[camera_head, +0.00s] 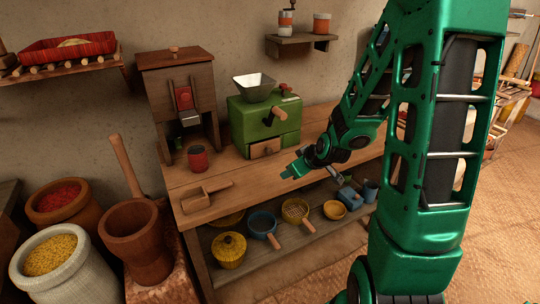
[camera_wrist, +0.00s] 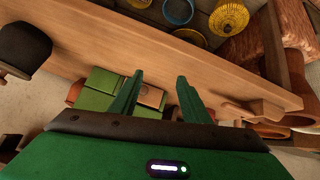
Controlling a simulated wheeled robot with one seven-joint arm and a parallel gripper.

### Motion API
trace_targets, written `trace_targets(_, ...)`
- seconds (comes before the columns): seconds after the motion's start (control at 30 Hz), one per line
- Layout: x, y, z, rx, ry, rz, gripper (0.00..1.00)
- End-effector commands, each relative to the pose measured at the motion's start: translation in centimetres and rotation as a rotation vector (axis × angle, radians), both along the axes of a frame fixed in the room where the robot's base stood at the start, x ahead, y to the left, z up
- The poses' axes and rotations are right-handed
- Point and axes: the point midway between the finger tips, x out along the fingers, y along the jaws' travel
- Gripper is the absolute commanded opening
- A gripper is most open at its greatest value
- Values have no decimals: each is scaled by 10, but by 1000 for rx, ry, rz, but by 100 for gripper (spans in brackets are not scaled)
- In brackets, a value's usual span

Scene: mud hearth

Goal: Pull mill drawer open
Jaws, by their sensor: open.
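The green mill (camera_head: 262,120) stands on the wooden bench, with a metal hopper on top and a crank with a reddish knob on its front. Its small wooden drawer (camera_head: 264,149) sits low on the front face and looks about flush, though I cannot tell exactly. My gripper (camera_head: 293,172) is in front of the mill, a little right of the drawer and apart from it. In the wrist view my gripper (camera_wrist: 159,76) is open with nothing between its fingers. The drawer (camera_wrist: 151,96) shows beyond and between the fingers, beside green mill panels (camera_wrist: 97,90).
The bench front before the drawer is clear.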

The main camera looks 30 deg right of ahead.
Motion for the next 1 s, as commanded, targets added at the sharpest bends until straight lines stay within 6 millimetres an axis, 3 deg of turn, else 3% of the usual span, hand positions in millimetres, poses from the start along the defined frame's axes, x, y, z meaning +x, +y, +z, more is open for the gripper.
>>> trace_targets(0.1,29,8,-12,2,-122,30,43)
trace_targets(0.3,65,10,-15,-10,-324,8,43)
trace_targets(0.77,93,0,-15,-34,-456,-54,43)
trace_targets(1.0,131,-3,-30,-35,-455,-53,43)
